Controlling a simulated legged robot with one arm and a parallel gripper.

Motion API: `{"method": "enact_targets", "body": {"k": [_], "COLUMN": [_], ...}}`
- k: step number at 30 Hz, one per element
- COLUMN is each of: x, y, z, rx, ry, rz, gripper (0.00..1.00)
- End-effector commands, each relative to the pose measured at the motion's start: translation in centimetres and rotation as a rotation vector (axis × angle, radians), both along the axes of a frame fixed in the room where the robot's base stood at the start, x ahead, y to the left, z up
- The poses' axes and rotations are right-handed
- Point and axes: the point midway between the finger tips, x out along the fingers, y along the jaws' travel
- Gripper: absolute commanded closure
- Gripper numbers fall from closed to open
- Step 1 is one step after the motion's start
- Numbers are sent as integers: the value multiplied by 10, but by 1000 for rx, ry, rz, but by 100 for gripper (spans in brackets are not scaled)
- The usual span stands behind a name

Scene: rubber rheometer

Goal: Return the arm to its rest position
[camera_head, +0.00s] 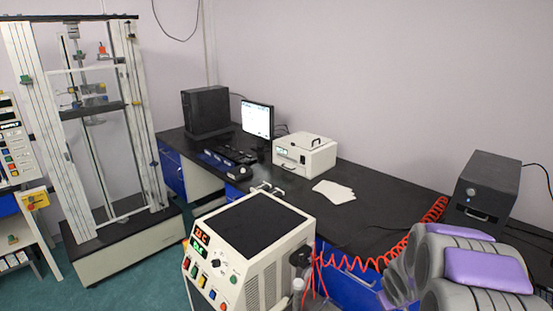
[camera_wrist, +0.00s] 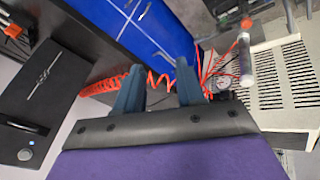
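My gripper (camera_wrist: 160,82) shows in the wrist view with its two dark blue fingers apart and nothing between them. The fingers point toward a blue cabinet front (camera_wrist: 155,35) and a red coiled hose (camera_wrist: 115,84). Grey and purple parts of my arm fill the lower right of the head view; the fingers cannot be made out there.
The rheometer (camera_head: 248,250) stands at the front centre, its vented side (camera_wrist: 283,75) at right in the wrist view. A black computer case (camera_head: 483,188) sits on the black bench (camera_head: 385,205) beside my arm. A white instrument (camera_head: 304,154) and papers (camera_head: 334,190) lie farther back.

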Motion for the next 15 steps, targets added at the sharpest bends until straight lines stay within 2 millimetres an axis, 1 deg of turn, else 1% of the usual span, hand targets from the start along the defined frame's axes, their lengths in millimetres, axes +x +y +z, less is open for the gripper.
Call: {"method": "enact_targets", "body": {"k": [1,5,6,11,12,14,15], "x": [-10,-47,-59,-113,-127,-148,-163], "y": [7,22,28,55,62,74,81], "z": [17,45,53,81,88,97,102], "rx": [-5,-5,-1,25,34,50,63], "ry": [9,69,87,166,188,218,240], "rz": [-21,-87,-106,-173,-189,-209,-221], "gripper": [62,62,62,62,62,62,62]}}
